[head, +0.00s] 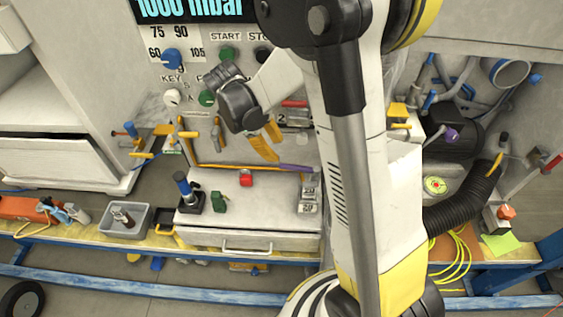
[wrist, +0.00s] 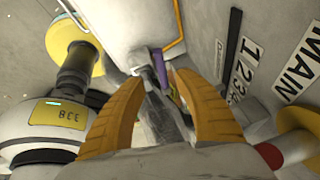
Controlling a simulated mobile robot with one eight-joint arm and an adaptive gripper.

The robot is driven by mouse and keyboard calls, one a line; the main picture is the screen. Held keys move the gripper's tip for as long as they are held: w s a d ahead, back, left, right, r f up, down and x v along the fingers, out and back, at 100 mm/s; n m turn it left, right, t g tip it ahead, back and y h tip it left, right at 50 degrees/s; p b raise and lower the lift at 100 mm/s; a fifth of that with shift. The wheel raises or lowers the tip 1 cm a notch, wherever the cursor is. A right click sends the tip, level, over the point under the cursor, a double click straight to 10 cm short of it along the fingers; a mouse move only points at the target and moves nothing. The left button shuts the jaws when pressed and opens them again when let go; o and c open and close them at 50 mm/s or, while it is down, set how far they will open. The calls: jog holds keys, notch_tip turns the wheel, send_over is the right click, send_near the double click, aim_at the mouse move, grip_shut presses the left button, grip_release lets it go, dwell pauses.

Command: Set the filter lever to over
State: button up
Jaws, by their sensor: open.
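My gripper (head: 279,151) is open, with its yellow fingers pointing down toward the front of the white station. A purple bar-shaped handle (head: 297,168) lies just beyond the fingertips, near the station's lower edge. In the wrist view the purple handle (wrist: 159,67) shows near and between the two fingertips of my gripper (wrist: 158,78). The fingers do not visibly close on it. I cannot read a filter label, so I cannot tell for sure that this handle is the filter lever or which setting it has.
A red handle (head: 294,103) sticks out above my gripper. Below is a white drawer unit (head: 250,215) with a red button (head: 246,178). A MAIN label (wrist: 299,68) shows on the panel. My arm hides the panel's right part.

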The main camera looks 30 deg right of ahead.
aim_at(288, 165)
jog(key=b+x, duration=0.3)
jog(key=x, duration=0.6)
jog(key=shift+d+f, duration=0.1)
jog(key=shift+f, duration=0.15)
grip_shut()
